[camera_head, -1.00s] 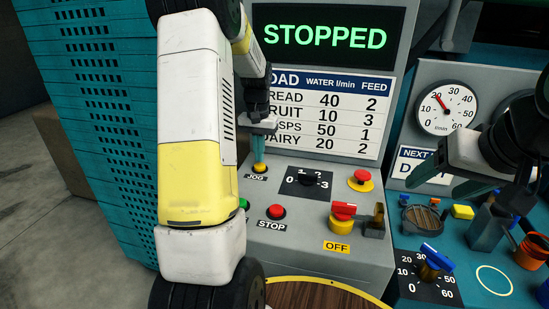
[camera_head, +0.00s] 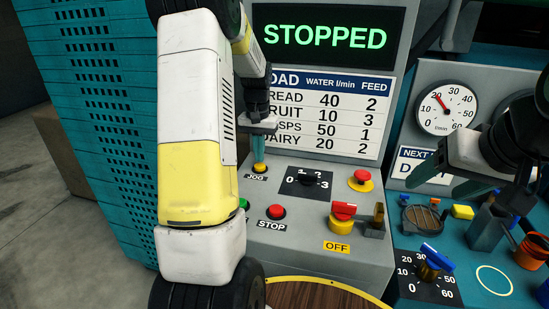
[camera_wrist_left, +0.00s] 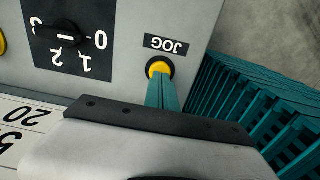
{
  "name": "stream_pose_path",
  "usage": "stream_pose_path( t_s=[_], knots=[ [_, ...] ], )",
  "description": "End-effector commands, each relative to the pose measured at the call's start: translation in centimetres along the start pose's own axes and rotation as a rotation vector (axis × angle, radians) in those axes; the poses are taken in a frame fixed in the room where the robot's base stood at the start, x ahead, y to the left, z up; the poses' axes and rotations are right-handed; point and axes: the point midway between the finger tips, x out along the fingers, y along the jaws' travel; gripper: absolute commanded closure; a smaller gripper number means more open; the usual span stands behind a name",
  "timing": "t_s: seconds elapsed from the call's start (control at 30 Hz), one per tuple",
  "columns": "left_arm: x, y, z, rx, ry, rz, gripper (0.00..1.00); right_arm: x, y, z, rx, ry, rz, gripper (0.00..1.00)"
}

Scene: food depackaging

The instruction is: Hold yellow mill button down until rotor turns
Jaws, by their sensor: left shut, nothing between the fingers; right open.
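The yellow JOG button (camera_head: 258,168) is on the sloped grey control panel (camera_head: 310,235), below the load table. It also shows in the left wrist view (camera_wrist_left: 159,66), upside down, with its JOG label beside it. My left gripper (camera_head: 259,161) is shut and empty, its teal fingertips at the button. In the left wrist view the fingertips (camera_wrist_left: 162,82) overlap the button's near edge; I cannot tell how far it is pressed. The display (camera_head: 324,36) reads STOPPED in green. No rotor can be made out. My right gripper (camera_head: 470,190) is open at the right, over the teal bench.
A red STOP button (camera_head: 277,212), a black selector knob (camera_head: 310,179), a red-on-yellow button (camera_head: 361,177) and a red OFF switch (camera_head: 343,211) share the panel. A green button (camera_head: 244,203) is partly hidden by my left arm. Teal crates (camera_head: 90,120) stand at left.

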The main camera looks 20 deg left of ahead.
Motion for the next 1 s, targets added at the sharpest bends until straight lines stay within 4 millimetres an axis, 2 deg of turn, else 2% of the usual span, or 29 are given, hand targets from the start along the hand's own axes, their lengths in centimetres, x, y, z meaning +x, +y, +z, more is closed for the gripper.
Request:
stream_pose_path(
  t_s=[1.0],
  knots=[
    [2.2, 0.0, 0.0, 0.000, -0.001, 0.000, 1.00, 0.0, 0.0, 0.0, 0.000, 0.000, 0.000, 0.32]
  ],
)
